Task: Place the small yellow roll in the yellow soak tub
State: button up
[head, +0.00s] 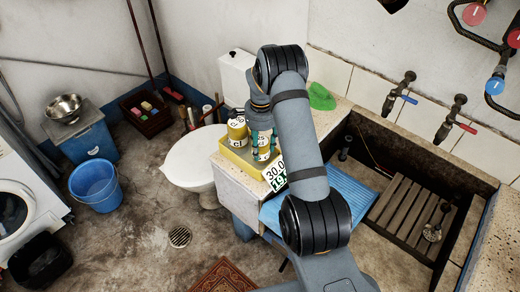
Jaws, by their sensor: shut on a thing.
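The yellow soak tub (240,168) is a shallow yellow tray on the counter's left end, left of my arm. My gripper (262,148) points down over the tub's right part and is shut on a small yellow roll (263,154) with a pale label. The roll is upright between the fingers, partly covered by them. Its lower end is at or inside the tub; I cannot tell whether it touches the tub floor. A larger yellow roll or can (237,130) with a label stands at the tub's back left.
A number card (275,177) is at the tub's front right corner. A green cloth (321,97) lies on the counter behind my arm. A blue ribbed board (345,187) and wooden slats (408,208) are at the stone trough. A white round lid (196,158) is left of the counter.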

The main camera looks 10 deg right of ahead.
notch_tip(320, 180, down, 2)
jog(key=shift+w+f, duration=0.1)
jog(key=shift+f, duration=0.15)
jog(key=o, duration=1.4)
jog(key=shift+o, duration=0.2)
notch_tip(320, 180, up, 12)
jog(key=shift+r+b, duration=0.25)
jog(key=shift+b, duration=0.55)
